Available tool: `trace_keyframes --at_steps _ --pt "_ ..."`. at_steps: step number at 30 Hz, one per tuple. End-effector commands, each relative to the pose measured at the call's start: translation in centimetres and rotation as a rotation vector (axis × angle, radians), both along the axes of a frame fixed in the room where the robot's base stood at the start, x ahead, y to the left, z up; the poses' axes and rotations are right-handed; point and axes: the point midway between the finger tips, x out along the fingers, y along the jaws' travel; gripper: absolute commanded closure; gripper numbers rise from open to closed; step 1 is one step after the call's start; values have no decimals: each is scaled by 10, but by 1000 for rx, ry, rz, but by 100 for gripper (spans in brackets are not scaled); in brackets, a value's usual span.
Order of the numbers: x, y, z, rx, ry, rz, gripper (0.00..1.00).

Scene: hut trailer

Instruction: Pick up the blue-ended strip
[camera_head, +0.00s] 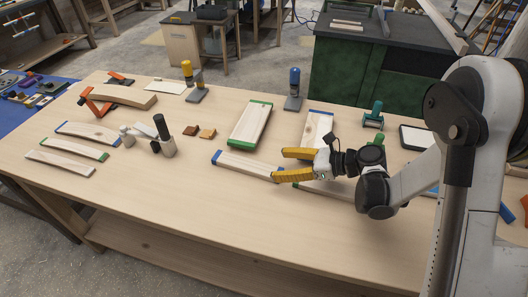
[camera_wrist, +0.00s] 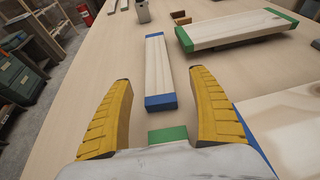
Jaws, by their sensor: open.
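A pale wooden strip with blue ends (camera_head: 247,165) lies flat on the workbench, just left of my gripper (camera_head: 283,164). In the wrist view the same strip (camera_wrist: 158,70) lies ahead, its near blue end just beyond and between the fingertips. My gripper (camera_wrist: 160,85) is open and empty, with its yellow fingers apart and pointing toward the strip. In the head view the strip's right end is close to the lower finger; whether they touch cannot be told. A green-ended strip (camera_wrist: 168,134) is partly hidden beneath my gripper.
A thick green-ended board (camera_head: 250,123) lies behind the strip. A blue-ended board (camera_head: 317,127) lies behind my gripper. Other strips, including a curved blue-ended one (camera_head: 88,132), lie at the left. A grey holder with a black handle (camera_head: 164,140) stands left. The bench front is clear.

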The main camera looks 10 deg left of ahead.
Motion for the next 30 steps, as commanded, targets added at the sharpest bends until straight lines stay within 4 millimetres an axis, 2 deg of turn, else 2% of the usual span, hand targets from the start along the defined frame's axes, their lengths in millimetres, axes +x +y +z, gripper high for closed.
trace_keyframes --at_steps 7,17,24,30 --pt "5 36 -17 3 3 4 30" --pt "7 61 -28 3 3 3 30" --pt "10 95 -42 2 3 2 30" --pt "11 98 -41 3 3 0 30"
